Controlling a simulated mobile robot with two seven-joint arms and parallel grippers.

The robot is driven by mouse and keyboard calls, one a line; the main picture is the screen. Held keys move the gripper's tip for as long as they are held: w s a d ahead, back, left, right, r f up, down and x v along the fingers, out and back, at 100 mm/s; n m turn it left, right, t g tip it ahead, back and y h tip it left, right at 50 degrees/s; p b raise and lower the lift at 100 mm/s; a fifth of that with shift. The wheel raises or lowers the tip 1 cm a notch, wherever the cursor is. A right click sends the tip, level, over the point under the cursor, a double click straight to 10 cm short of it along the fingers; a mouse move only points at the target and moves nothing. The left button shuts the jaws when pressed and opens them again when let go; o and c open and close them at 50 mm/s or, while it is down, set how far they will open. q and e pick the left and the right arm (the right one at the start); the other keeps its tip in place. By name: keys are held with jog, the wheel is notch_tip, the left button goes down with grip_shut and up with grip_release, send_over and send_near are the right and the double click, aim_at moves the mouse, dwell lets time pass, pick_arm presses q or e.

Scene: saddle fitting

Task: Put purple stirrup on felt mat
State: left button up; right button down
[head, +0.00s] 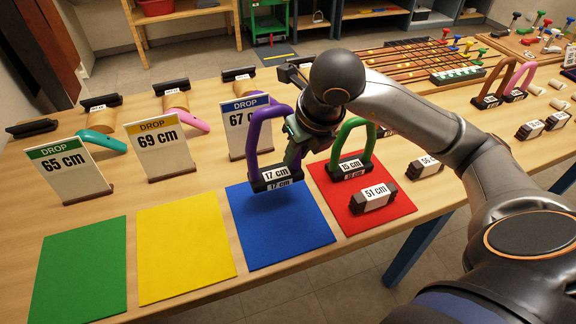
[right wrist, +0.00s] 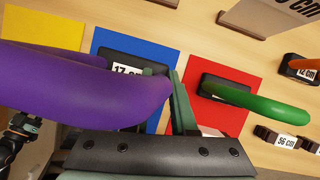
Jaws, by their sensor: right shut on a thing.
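The purple stirrup (head: 254,132), with a dark base labelled 17 cm, stands upright at the back part of the blue felt mat (head: 285,228). My right gripper (head: 294,150) is shut on the right side of its arch. In the right wrist view the purple arch (right wrist: 90,95) fills the left, close to the camera, and partly hides the fingers (right wrist: 182,105). I cannot tell whether the base touches the mat. Green (head: 80,270), yellow (head: 185,250) and red (head: 395,210) mats lie alongside.
A green stirrup (head: 371,140) labelled 15 cm stands on the red mat, close right of my gripper, with a 51 cm block (head: 373,199) in front. DROP signs for 65 (head: 65,168), 69 (head: 160,147) and 67 cm (head: 247,125) stand behind the mats. The green and yellow mats are bare.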

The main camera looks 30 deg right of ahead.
aim_at(288, 168)
jog(key=shift+w+a+f, duration=0.35)
jog(key=shift+w+f, duration=0.05)
jog(key=shift+f, duration=0.2)
jog(key=shift+w+a+f, duration=0.1)
jog(key=shift+w+f, duration=0.05)
jog(key=shift+f, duration=0.8)
jog(key=shift+w+a+f, duration=0.1)
jog(key=shift+f, duration=0.85)
jog(key=shift+f, duration=0.15)
jog(key=c, duration=0.7)
grip_release()
jog(key=shift+c, duration=0.2)
jog(key=shift+r, duration=0.4)
jog(key=p+v, duration=0.1)
jog(key=v, duration=1)
jog(key=shift+s+r+p, duration=0.15)
jog(key=shift+r+p, duration=0.1)
jog(key=shift+p, duration=0.15)
